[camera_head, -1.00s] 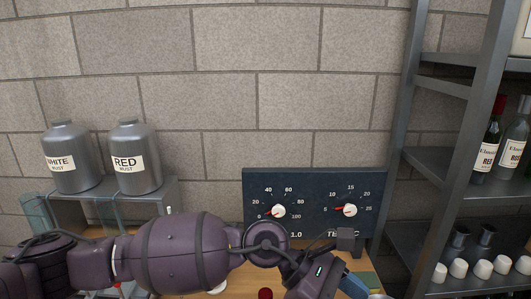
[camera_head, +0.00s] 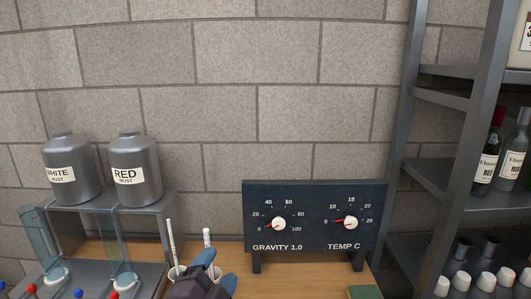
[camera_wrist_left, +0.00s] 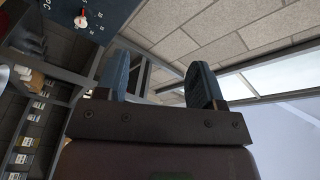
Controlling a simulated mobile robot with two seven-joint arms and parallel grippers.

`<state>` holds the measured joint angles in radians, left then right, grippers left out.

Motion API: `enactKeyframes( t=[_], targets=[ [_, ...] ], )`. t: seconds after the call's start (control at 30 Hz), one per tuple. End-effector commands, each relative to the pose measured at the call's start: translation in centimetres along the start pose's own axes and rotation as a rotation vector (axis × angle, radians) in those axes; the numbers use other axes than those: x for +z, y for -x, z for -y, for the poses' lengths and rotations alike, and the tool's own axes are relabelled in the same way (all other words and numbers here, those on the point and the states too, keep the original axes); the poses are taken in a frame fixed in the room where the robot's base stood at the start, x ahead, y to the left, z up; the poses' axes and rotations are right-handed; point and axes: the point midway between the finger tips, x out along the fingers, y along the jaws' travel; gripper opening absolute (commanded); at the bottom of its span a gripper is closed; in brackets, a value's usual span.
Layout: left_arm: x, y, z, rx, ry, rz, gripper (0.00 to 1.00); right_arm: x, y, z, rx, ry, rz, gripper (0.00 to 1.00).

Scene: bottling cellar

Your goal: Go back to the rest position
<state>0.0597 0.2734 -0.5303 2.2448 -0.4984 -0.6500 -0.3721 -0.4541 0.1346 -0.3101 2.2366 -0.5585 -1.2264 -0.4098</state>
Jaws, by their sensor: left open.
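My left gripper (camera_head: 213,270) shows at the bottom middle of the head view, with blue finger pads and a dark purple body. In the left wrist view its two blue fingers (camera_wrist_left: 160,82) stand wide apart with nothing between them. In the head view it is in front of the wooden bench, close to two white sticks standing in small light cups. Most of the left arm is below the picture. My right gripper is not in view.
A dark gauge panel (camera_head: 315,213) stands on the wooden bench (camera_head: 331,281). Two grey must jars, white (camera_head: 69,171) and red (camera_head: 134,172), sit on a metal stand at left, with glass tubes below. A metal shelf (camera_head: 471,206) with bottles stands at right.

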Motion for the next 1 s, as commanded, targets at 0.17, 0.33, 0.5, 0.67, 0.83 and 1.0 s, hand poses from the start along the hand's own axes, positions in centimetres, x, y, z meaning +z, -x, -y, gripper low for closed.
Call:
enactKeyframes(
  t=[0.17, 0.33, 0.5, 0.67, 0.83, 1.0],
  targets=[
    [8.7, 5.5, -2.8, 0.142, 0.3, 0.378, 0.62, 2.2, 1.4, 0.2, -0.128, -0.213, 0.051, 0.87],
    [14.7, 12.8, -5.7, 0.253, 0.553, 0.718, 0.62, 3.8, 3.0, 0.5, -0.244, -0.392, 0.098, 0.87],
    [17.4, 18.6, -7.5, 0.32, 0.71, 0.948, 0.62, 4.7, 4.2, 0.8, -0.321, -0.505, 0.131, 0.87],
    [18.5, 22.7, -8.6, 0.361, 0.806, 1.098, 0.62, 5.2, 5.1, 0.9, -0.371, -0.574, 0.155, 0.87],
    [19.1, 26.5, -9.3, 0.394, 0.886, 1.23, 0.62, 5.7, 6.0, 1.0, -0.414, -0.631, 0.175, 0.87],
    [19.3, 30.0, -9.8, 0.422, 0.955, 1.354, 0.62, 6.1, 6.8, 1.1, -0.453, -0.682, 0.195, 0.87]
  ],
)
